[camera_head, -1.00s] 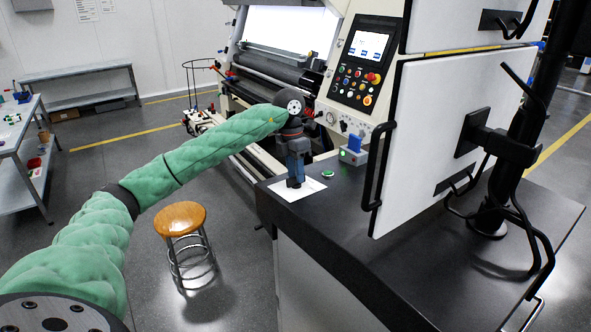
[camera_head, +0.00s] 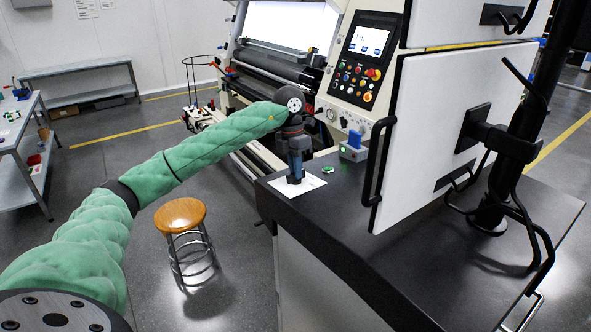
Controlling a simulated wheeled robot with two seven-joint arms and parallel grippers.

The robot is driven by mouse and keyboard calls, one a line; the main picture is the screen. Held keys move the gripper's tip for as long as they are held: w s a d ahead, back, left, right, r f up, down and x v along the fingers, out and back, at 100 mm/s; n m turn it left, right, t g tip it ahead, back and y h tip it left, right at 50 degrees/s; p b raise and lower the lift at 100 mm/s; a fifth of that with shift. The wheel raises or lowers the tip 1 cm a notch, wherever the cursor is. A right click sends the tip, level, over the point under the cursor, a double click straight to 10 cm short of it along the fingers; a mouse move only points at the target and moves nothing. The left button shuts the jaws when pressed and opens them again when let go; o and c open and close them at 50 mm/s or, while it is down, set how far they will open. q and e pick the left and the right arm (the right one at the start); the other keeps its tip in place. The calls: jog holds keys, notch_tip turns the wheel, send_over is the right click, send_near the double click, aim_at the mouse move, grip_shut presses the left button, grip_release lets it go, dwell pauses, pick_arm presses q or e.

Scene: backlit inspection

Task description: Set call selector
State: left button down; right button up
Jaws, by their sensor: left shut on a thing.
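My left gripper (camera_head: 295,180) points straight down at the near-left corner of the black worktop. Its fingers are shut at a white plate (camera_head: 315,183) lying there. What they hold, apparently the call selector, is hidden behind the fingers. A green round button (camera_head: 327,169) sits just right of and behind the plate. A small grey box with a blue top (camera_head: 353,149) stands farther back, apart from the gripper. My right gripper is not in view.
A white panel with a black handle (camera_head: 440,130) stands over the black worktop (camera_head: 420,260), right of the gripper. Behind is a machine with a button console (camera_head: 362,65). A wooden-topped stool (camera_head: 180,214) stands on the floor at left.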

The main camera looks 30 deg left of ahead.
pick_arm(q)
jog(key=n+b, duration=0.2)
jog(key=n, duration=0.3)
jog(key=shift+a+n+b, duration=0.1)
jog(key=shift+n+b, duration=0.2)
jog(key=n, duration=0.3)
jog(key=shift+b, duration=0.35)
jog(key=shift+n, duration=1.5)
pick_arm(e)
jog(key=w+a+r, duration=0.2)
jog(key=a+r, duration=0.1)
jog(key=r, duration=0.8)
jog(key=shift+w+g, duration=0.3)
pick_arm(q)
jog(key=shift+r, duration=0.1)
jog(key=c, duration=1.5)
grip_release()
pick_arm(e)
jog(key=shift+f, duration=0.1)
pick_arm(q)
jog(key=shift+b, duration=0.3)
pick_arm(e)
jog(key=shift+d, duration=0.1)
